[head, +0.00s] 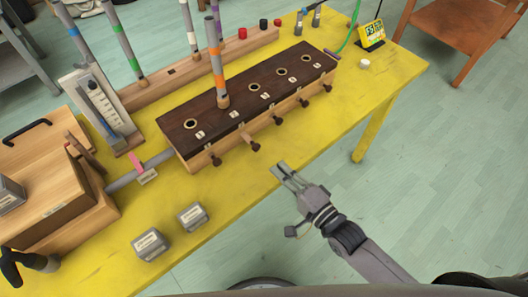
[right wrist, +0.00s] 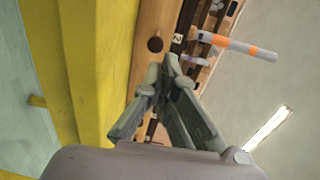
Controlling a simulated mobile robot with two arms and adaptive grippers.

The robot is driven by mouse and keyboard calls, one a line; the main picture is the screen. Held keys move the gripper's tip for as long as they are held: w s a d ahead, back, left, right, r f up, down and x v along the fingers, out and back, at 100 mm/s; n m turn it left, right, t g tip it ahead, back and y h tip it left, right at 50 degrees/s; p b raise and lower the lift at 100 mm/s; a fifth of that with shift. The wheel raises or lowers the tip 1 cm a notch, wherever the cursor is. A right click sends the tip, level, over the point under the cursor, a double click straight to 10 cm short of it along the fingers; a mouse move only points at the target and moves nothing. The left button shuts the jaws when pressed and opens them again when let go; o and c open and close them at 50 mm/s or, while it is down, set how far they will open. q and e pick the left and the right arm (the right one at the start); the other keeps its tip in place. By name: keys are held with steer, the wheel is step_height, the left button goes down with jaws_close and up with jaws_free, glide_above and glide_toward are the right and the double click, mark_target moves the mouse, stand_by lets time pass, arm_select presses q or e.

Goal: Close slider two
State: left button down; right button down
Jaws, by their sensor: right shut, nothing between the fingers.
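The dark-topped wooden box (head: 185,118) stands on the yellow table, with several holes on top and a row of knobbed sliders along its near side. The slider two knob (head: 255,148) sticks out farther than its neighbours. In the right wrist view a round dark knob (right wrist: 155,44) shows beside a label reading 2 (right wrist: 178,38). My right gripper (head: 283,170) is shut and empty, just right of and nearer than that knob, apart from it in the head view. In the right wrist view its fingertips (right wrist: 170,66) are together below the knob. My left gripper is out of view.
A striped tube (head: 216,65) stands upright in the box. A grey pipe joins a wooden box (head: 50,205) at left. Two grey blocks (head: 150,244) (head: 193,217) lie on the near table (head: 235,200). A yellow device (head: 371,34) stands far right. The near right tabletop is clear.

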mark_target(256, 145)
steer(key=x, duration=0.7)
steer(key=shift+w+a+p, duration=0.2)
steer(key=shift+p, duration=0.1)
steer(key=x, duration=0.3)
steer(key=shift+w+a+b, duration=0.15)
steer(key=shift+b, duration=0.25)
steer(key=shift+r, duration=0.2)
